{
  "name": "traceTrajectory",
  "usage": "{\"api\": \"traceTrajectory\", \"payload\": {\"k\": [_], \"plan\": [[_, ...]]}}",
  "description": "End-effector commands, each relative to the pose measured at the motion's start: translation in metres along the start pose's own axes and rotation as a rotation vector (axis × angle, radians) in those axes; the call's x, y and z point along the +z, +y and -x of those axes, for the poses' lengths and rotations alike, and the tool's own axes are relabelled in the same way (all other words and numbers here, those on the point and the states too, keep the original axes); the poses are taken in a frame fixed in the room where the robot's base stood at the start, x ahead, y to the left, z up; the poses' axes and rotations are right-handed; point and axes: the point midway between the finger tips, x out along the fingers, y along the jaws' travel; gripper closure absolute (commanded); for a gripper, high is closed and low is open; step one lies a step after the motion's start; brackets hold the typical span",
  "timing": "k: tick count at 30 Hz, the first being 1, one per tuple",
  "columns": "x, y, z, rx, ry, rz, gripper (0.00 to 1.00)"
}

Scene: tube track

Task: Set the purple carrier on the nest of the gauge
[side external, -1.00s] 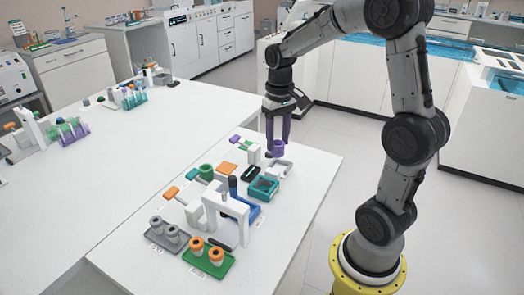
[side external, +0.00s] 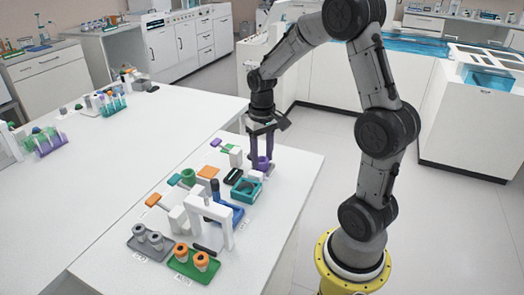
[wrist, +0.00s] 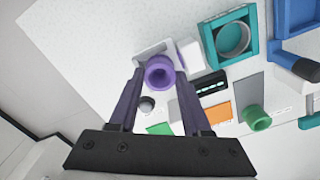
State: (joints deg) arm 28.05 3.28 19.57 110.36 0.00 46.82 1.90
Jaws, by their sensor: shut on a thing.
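The purple carrier (side external: 263,162), a short flanged ring, is upright between the fingertips of my gripper (side external: 261,155). In the wrist view the carrier (wrist: 160,72) sits between the two purple fingers of my gripper (wrist: 158,80), which are shut on it. Below it is a pale plate with raised edges (wrist: 151,50), which looks like the gauge's nest, beside a white block (wrist: 190,55). The carrier is over this plate, very low; I cannot tell whether it touches. The carrier and fingers hide much of the plate.
A teal square holder (side external: 246,190) with a round opening stands close by, next to a black display box (wrist: 210,87). A green ring (wrist: 256,117), an orange pad (wrist: 219,113) and a white arch (side external: 210,215) are further along. The table edge lies just beyond the plate.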

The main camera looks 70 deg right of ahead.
Motion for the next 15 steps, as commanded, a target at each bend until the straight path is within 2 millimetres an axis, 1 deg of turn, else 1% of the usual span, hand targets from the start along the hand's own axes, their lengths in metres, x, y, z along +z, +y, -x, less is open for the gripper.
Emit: {"api": "traceTrajectory", "payload": {"k": [10, 15], "plan": [[0.0000, 0.0000, -0.0005, 0.000, 0.000, 0.000, 0.87], [0.0000, 0.0001, 0.0023, 0.000, 0.001, 0.000, 0.87]]}}
